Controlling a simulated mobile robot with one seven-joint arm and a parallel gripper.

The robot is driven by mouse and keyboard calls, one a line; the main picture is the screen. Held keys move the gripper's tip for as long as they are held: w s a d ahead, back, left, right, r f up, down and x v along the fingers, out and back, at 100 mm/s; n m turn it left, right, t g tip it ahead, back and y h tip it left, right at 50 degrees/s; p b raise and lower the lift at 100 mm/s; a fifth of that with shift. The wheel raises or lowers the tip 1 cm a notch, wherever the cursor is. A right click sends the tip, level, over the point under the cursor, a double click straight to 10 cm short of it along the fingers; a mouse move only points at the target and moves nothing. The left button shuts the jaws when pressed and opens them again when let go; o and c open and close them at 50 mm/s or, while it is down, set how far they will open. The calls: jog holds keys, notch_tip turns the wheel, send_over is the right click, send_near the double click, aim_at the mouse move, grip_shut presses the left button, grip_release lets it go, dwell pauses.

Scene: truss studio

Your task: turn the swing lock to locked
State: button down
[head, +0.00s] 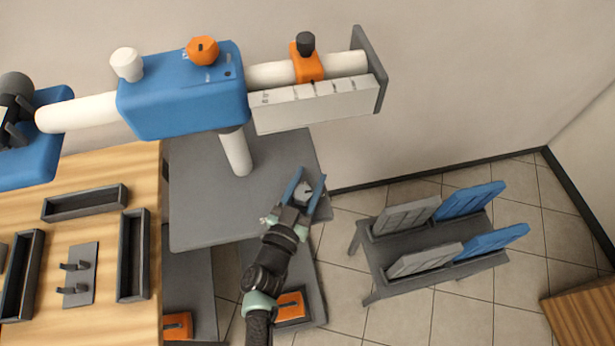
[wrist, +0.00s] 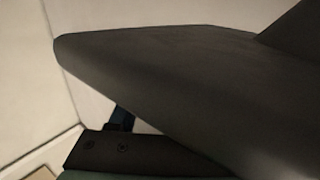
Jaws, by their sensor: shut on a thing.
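My gripper (head: 305,187) is at the right front corner of a grey stand plate (head: 200,200). Its two blue fingers are on either side of a small grey rounded piece (head: 304,194), and it is shut on that piece. The piece looks like a knob or lever end; I cannot tell whether it is the swing lock or which way it is set. In the wrist view a large dark grey shape (wrist: 190,75) fills most of the picture, too close to identify. A blue housing (head: 180,95) above the stand carries a white knob (head: 127,64) and an orange knob (head: 203,50).
A white horizontal tube with an orange clamp (head: 308,68) and a white scale bar (head: 315,104) runs above my gripper. A wooden table (head: 110,165) with dark trays stands at left. A rack (head: 388,270) with grey and blue panels stands at right. Floor (head: 465,300) is clear beside it.

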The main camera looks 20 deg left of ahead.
jog(key=shift+c, duration=1.7)
grip_release()
jog(key=shift+s, duration=0.1)
jog(key=s+b, duration=0.1)
jog(key=s, duration=1.1)
jog(key=shift+s+b, duration=0.35)
jog(key=shift+s, duration=0.05)
